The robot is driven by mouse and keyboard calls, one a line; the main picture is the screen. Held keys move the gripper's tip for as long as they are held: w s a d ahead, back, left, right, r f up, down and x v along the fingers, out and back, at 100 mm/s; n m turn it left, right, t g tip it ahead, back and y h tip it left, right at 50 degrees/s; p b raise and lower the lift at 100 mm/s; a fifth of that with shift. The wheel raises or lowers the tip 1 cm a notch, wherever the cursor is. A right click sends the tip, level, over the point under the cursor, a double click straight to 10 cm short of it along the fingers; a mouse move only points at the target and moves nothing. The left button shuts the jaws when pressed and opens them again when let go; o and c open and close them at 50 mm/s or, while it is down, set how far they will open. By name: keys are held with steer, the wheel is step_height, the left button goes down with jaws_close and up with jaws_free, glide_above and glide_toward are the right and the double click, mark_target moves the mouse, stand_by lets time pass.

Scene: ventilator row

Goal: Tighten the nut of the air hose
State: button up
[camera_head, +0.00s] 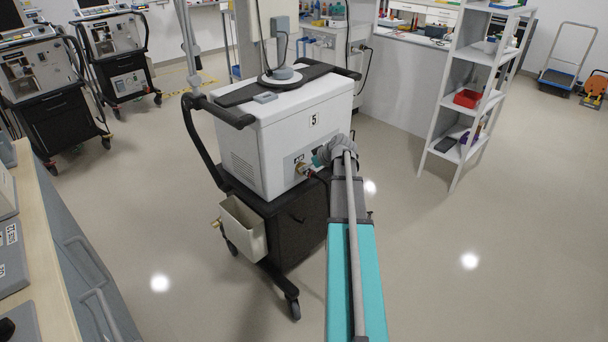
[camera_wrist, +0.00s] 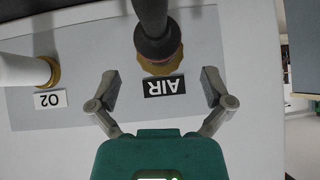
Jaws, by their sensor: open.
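The air hose (camera_wrist: 153,18) is dark and runs into a brass nut (camera_wrist: 160,60) on the ventilator's grey connection panel (camera_wrist: 100,110), in the wrist view. A black AIR label (camera_wrist: 165,86), upside down in this view, is beside the nut. My gripper (camera_wrist: 161,88) is open, with one finger on each side of the label and nut, apart from both. Nothing is between the fingers but the panel behind.
A white hose (camera_wrist: 18,70) with its own brass fitting (camera_wrist: 47,72) and O2 label (camera_wrist: 50,99) is left of the air hose. A white shelf (camera_head: 480,80) stands to the right, a counter (camera_head: 40,270) at left. The floor (camera_head: 470,220) at right is clear.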

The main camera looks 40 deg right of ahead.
steer(key=shift+b+x, duration=0.95)
steer(key=shift+x, duration=0.8)
steer(key=shift+c, duration=0.3)
steer(key=c, duration=1.1)
